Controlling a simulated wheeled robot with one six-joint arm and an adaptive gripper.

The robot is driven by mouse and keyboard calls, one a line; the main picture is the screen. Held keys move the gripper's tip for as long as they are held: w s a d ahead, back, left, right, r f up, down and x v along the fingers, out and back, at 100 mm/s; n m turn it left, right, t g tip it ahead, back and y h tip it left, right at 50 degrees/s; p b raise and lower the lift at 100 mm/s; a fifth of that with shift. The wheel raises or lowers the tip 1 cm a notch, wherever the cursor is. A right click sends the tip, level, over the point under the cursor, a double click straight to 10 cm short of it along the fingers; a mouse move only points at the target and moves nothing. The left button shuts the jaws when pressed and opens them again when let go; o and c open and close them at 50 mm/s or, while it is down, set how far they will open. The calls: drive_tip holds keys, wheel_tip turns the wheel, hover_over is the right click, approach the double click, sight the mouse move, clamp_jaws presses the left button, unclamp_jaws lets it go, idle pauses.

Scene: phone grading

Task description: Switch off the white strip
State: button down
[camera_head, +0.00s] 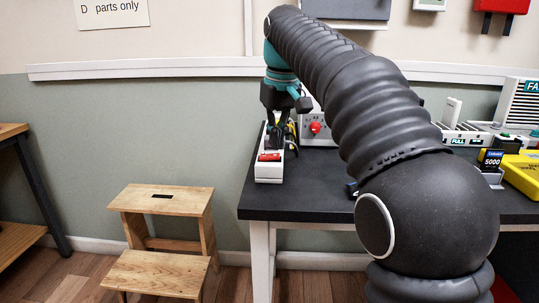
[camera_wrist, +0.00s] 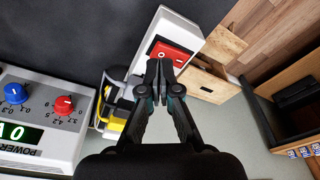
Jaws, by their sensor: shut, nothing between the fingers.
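The white strip (camera_head: 268,174) lies along the left edge of the dark table, with a red rocker switch (camera_head: 269,157) at its near end. In the wrist view the strip (camera_wrist: 187,28) runs across the top middle, and its red switch (camera_wrist: 174,52) shows light marks. I cannot tell which way the rocker is set. My gripper (camera_head: 272,143) points down over the strip, just behind the switch. In the wrist view my gripper (camera_wrist: 160,66) is shut and empty, its fingertips beside the switch and hiding part of the strip. Contact cannot be told.
A power supply (camera_wrist: 42,105) with blue and red knobs stands beside the strip. Plugs with yellow and black parts (camera_wrist: 113,108) sit close to the gripper. A wooden step stool (camera_head: 165,199) is on the floor left of the table. The right of the table (camera_head: 310,192) holds several devices.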

sight(277, 155)
drive_tip(key=shift+f+b, duration=0.55)
drive_tip(key=shift+f, duration=0.6)
wheel_tip(277, 155, up, 3)
drive_tip(key=p, duration=0.3)
drive_tip(key=shift+r+p, duration=0.3)
drive_tip(key=shift+r, duration=1.75)
drive_tip(key=shift+d, duration=0.1)
drive_tip(key=shift+s+d, duration=0.3)
drive_tip(key=s+d+f+m+t, duration=0.1)
drive_tip(key=s+d+f+m, duration=0.1)
drive_tip(key=s+d+f, duration=0.3)
drive_tip(key=s+d+f+m+t, duration=0.1)
drive_tip(key=s+d+f, duration=0.4)
drive_tip(key=s+f, duration=0.5)
drive_tip(key=s+d+f+m+t, duration=0.2)
drive_tip(key=s+d+f, duration=0.3)
drive_tip(key=s+f, duration=0.3)
drive_tip(key=s, duration=0.4)
drive_tip(key=shift+s+d+m+h, duration=0.2)
drive_tip(key=shift+d+m+h, duration=0.1)
drive_tip(key=shift+h, duration=0.1)
